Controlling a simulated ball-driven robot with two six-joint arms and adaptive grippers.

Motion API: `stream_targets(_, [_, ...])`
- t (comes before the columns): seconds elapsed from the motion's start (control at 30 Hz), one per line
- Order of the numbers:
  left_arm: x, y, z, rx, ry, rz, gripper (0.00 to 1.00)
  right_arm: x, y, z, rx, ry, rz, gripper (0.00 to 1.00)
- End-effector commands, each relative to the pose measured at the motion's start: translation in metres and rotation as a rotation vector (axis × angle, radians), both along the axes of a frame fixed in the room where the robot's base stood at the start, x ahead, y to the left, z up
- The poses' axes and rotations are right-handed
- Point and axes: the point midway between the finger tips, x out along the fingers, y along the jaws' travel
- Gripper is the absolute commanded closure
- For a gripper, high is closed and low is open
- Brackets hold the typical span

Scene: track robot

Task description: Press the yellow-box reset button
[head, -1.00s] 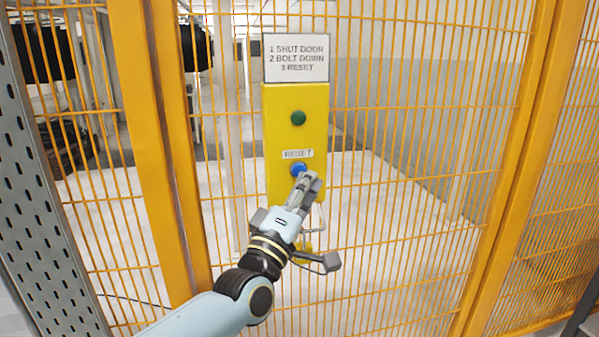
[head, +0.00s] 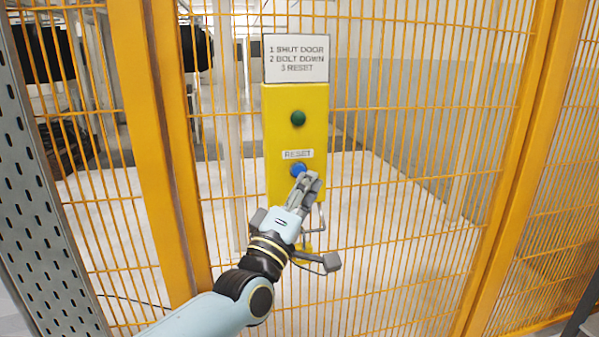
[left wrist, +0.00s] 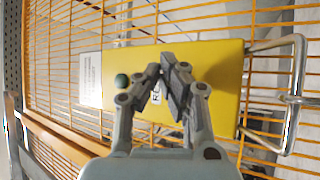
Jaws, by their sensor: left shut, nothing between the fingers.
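The yellow box (head: 281,136) is mounted on the orange mesh fence. It has a green button (head: 298,118) above a RESET label (head: 297,154) and a blue button (head: 298,169) below the label. My left gripper (head: 309,179) is shut and empty, with its fingertips at the lower right of the blue button. Whether they touch it cannot be told. In the left wrist view the shut fingertips (left wrist: 167,76) are in front of the yellow box (left wrist: 220,68), the green button (left wrist: 122,80) shows beside them, and the blue button is hidden. My right gripper is not in view.
A white sign (head: 296,58) with steps ending in RESET is above the box. A metal handle (left wrist: 298,92) sticks out at the box's lower end. Orange posts (head: 152,130) and mesh stand on both sides. A grey perforated post (head: 40,200) is at the left.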

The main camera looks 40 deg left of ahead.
Motion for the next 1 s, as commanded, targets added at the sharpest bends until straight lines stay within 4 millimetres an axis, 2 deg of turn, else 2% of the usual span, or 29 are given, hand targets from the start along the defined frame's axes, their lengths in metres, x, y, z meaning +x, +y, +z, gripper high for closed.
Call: stream_targets(1.0, [0.0061, 0.0072, 0.0003, 0.000, 0.000, 0.000, 1.00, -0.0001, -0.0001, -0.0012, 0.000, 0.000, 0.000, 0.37])
